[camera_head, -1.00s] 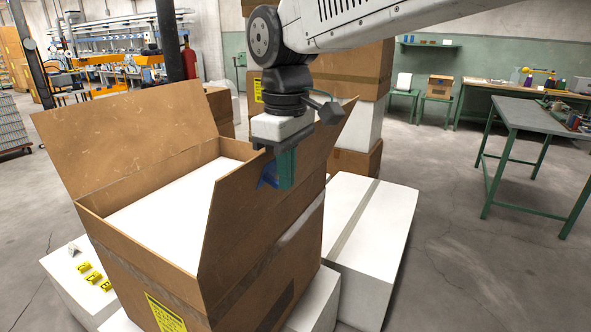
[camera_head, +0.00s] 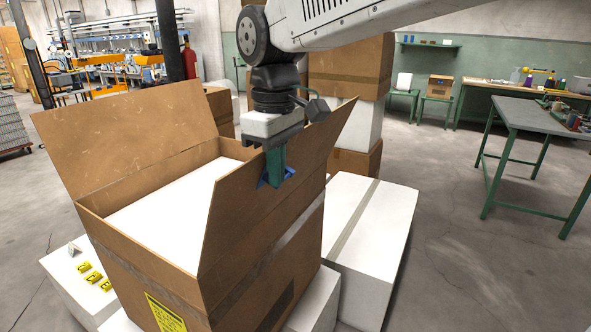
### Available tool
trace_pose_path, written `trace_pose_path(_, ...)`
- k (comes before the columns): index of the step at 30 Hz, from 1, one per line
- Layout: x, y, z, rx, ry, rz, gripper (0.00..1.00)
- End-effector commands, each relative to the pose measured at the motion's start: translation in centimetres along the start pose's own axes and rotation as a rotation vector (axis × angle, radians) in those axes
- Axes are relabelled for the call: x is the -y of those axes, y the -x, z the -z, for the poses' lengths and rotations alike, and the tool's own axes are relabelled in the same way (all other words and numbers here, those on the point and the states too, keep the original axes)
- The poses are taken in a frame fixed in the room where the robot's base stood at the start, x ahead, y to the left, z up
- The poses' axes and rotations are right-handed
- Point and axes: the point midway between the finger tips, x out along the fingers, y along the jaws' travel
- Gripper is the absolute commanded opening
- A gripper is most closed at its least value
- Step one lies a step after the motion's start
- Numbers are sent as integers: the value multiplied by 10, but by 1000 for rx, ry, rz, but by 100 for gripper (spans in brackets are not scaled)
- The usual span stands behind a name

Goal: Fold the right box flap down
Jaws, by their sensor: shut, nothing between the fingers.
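The brown cardboard box (camera_head: 150,262) stands open, with a white surface (camera_head: 165,215) inside it. Its right flap (camera_head: 240,210) stands up along the right side, leaning slightly outward, with its outer face towards me. Its left flap (camera_head: 135,135) also stands up at the far left. My gripper (camera_head: 275,181) is shut and empty, pointing down, with its green and blue fingers in front of the outer face of the right flap, just below its top edge. I cannot tell whether they touch the flap.
White boxes lie under and right of the cardboard box, one with a tape strip (camera_head: 353,223). Stacked cartons (camera_head: 350,75) stand behind. A green-legged table (camera_head: 540,115) stands at the right. The floor (camera_head: 460,260) between is clear.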

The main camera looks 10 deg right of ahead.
Motion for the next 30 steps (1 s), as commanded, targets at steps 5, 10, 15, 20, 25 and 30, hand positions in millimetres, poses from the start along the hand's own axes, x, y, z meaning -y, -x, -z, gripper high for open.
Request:
trace_pose_path(5,0,1,17,0,1,0,0)
trace_pose_path(10,0,2,32,0,0,0,0)
trace_pose_path(15,0,3,46,1,1,0,0)
trace_pose_path(20,0,3,52,1,-1,0,0)
trace_pose_path(25,0,3,52,1,-1,-1,0)
trace_pose_path(30,-1,4,55,0,-1,-1,0)
